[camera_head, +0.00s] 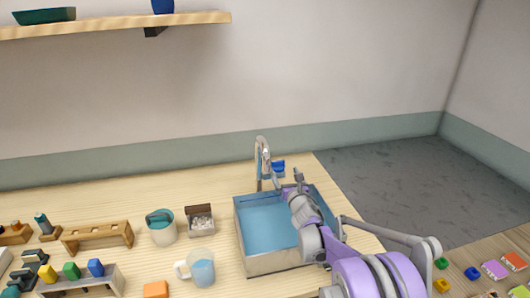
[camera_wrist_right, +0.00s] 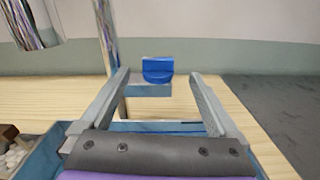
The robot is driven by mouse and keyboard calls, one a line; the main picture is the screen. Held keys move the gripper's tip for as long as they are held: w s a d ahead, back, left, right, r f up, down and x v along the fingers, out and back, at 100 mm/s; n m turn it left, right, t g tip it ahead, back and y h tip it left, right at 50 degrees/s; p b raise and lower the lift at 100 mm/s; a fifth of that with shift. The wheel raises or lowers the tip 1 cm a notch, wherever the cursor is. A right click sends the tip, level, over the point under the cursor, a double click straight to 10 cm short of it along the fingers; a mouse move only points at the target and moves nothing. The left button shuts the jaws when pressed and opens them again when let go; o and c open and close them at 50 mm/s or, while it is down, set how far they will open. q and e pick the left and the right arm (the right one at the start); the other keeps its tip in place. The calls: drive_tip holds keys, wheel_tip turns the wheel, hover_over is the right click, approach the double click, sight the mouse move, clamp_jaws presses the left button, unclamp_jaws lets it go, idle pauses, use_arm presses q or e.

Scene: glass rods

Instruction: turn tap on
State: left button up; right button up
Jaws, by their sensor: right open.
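The chrome tap (camera_head: 261,160) stands at the back edge of the sink (camera_head: 270,264), with a curved spout. Its blue handle (camera_head: 278,166) is on the tap's right side. In the right wrist view, the handle (camera_wrist_right: 158,70) is a blue piece on a grey block, ahead of and between my fingertips. My right gripper (camera_head: 290,178) is open and empty, over the back of the sink and close to the handle. I cannot tell whether a finger touches it. The tap's post (camera_wrist_right: 108,45) passes behind the left finger. My left gripper is out of view.
Left of the sink are a clear mug (camera_head: 203,272), a white container (camera_head: 162,231) and a small box (camera_head: 201,221) of pale pieces. Wooden racks (camera_head: 98,235) stand further left. A shelf (camera_head: 120,22) hangs on the wall. The table behind the racks is clear.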

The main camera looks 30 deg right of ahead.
sight(278, 164)
drive_tip(key=w+d+n+p, duration=0.1)
drive_tip(key=w+d, duration=0.1)
drive_tip(key=w, duration=0.9)
drive_tip(key=shift+d, duration=0.2)
drive_tip(key=shift+r, duration=0.1)
